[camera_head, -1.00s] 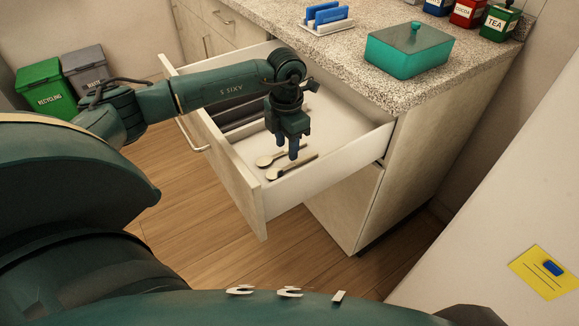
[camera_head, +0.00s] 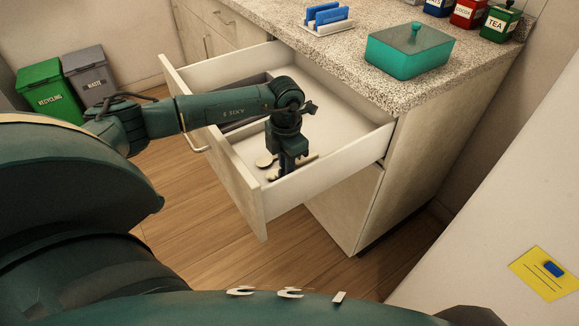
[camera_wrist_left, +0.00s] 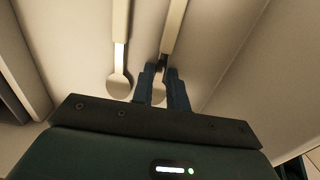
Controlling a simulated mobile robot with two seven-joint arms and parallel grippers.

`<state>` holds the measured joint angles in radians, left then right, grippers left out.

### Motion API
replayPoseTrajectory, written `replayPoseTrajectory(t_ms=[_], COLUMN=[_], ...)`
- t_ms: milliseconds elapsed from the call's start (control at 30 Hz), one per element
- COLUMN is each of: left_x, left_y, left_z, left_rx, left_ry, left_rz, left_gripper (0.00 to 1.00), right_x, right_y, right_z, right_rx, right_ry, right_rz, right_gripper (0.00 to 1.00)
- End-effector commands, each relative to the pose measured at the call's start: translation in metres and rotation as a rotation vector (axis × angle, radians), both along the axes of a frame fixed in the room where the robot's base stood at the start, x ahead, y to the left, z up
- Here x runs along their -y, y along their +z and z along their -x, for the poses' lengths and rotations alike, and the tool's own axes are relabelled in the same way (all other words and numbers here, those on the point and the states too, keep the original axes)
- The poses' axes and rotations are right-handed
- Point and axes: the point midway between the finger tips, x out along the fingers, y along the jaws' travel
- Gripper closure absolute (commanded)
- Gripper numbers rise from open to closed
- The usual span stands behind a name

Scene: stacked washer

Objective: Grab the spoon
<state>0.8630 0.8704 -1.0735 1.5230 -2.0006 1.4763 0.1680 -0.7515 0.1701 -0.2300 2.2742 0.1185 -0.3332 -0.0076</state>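Two light spoons lie in the open drawer (camera_head: 347,190). The near spoon (camera_head: 309,159) is partly hidden by my left gripper (camera_head: 288,173) in the head view. In the left wrist view, this spoon (camera_wrist_left: 173,28) runs between the two fingers of the left gripper (camera_wrist_left: 161,70), with its bowl close to the palm. The fingers stand apart on either side of it, and gaps seem to show. The other spoon (camera_wrist_left: 120,45) lies beside it, outside the fingers; its bowl (camera_head: 265,160) shows left of the gripper in the head view. My right gripper is not in view.
The drawer's side walls and front panel stand close around the gripper. A grey tray (camera_head: 245,122) lies at the drawer's left. A teal box (camera_head: 408,60) and a rack with blue pieces (camera_head: 326,22) stand on the counter (camera_head: 350,62) above.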

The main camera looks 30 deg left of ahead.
Motion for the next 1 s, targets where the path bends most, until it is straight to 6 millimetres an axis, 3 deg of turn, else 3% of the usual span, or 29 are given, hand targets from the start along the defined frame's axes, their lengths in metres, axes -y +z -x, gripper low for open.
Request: replayPoseTrajectory(t_ms=[167,567,1000], left_x=[0.0,0.0,0.0], left_y=[0.0,0.005,0.084], left_z=[0.0,0.0,-0.001], left_rx=[0.0,0.001,0.003], left_ry=[0.0,0.0,-0.001], left_rz=[0.0,0.0,0.0], left_gripper=[0.99,1.0,1.0], right_x=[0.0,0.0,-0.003], right_y=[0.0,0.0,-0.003], right_z=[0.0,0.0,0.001], right_rx=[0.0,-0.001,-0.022], right_ry=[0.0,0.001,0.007], right_rz=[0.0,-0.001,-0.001], right_gripper=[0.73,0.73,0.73])
